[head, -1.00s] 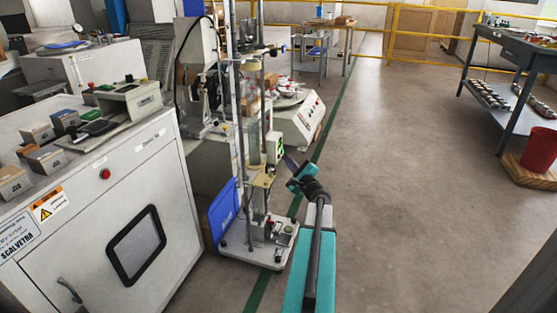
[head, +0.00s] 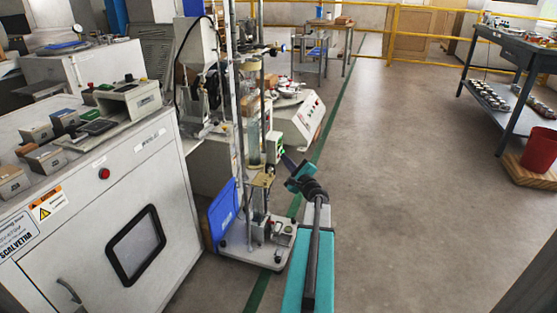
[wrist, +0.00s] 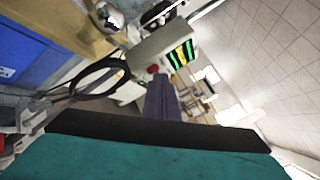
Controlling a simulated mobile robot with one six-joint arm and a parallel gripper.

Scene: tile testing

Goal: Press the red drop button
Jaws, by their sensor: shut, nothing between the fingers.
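The drop tester's small pale control box (head: 274,146) is mounted on the tall upright stand. In the wrist view the box (wrist: 155,50) appears tilted, with a green and yellow display (wrist: 181,53) and a round red button (wrist: 153,69) on its face. My gripper (head: 286,159) is shut and empty, its tip close to the box's right side in the head view. In the wrist view my gripper (wrist: 162,83) points just below and right of the red button. I cannot tell whether it touches the box. The button is not visible in the head view.
A white cabinet (head: 160,215) with its own red button (head: 104,173) stands at the left. A blue panel (head: 222,211) leans beside the stand's base (head: 265,256). A black cable (wrist: 82,88) loops beside the box. The floor (head: 410,190) to the right is open.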

